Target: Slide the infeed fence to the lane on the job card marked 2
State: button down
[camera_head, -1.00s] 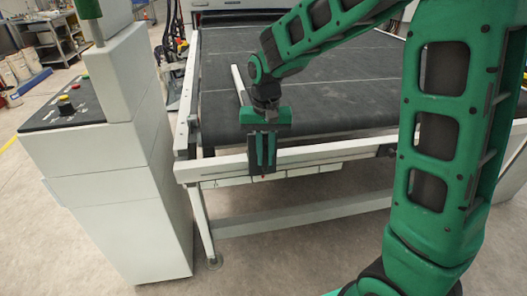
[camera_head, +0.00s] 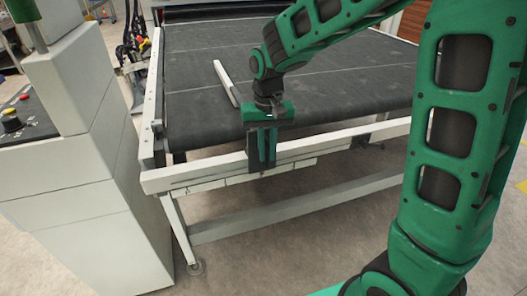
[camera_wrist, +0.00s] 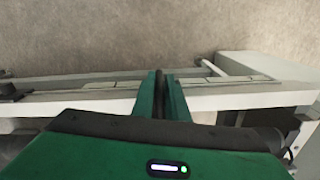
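The infeed fence (camera_head: 224,78) is a thin pale bar lying lengthwise on the dark belt (camera_head: 330,85), left of its middle. My gripper (camera_head: 262,165) points down at the front rail (camera_head: 200,172). In the wrist view its two green fingers (camera_wrist: 162,95) stand close together around a dark upright piece (camera_wrist: 158,97), which seems to be the fence's handle. Pale plates (camera_head: 240,178) sit in a row along the rail's lower front. Their marks are too small to read, and I make out no job card.
A pale control cabinet (camera_head: 75,190) with a red and a yellow button stands left of the coater. The coater's leg (camera_head: 180,235) and lower crossbar (camera_head: 270,218) are below the rail. The belt right of the fence is clear.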

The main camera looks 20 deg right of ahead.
jog(key=c, duration=1.8)
grip_release()
jog(key=shift+w, duration=0.1)
jog(key=shift+r, duration=0.15)
notch_tip(320, 180, up, 10)
jog(key=shift+r, duration=0.25)
jog(key=shift+d, duration=0.1)
